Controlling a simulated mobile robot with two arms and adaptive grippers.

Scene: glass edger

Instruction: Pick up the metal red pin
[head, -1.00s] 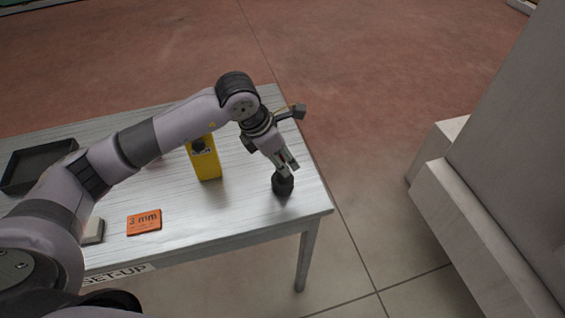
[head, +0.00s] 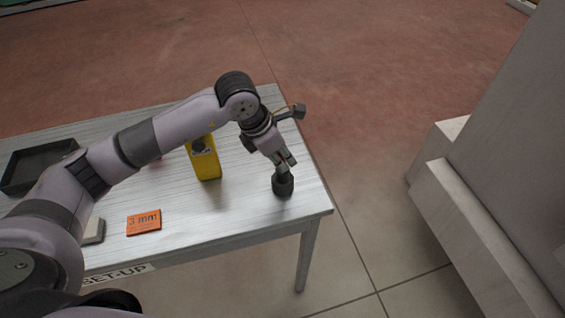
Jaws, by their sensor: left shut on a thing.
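My left gripper (head: 281,168) points down near the right end of the table. It is shut on the upper part of a small dark piece (head: 282,185) with a wide round base, which stands on the tabletop. I cannot make out any red on this piece. A small pinkish-red patch (head: 156,161) shows beside my left arm, mostly hidden by it, and I cannot tell what it is. My right gripper is not in view.
The grey metal table (head: 235,215) holds a yellow block-like thing (head: 207,165), an orange "3 mm" plate (head: 144,222), a black tray (head: 35,163) and a pale block (head: 94,231) partly behind my arm. A large grey machine (head: 480,235) stands at the right, across open floor.

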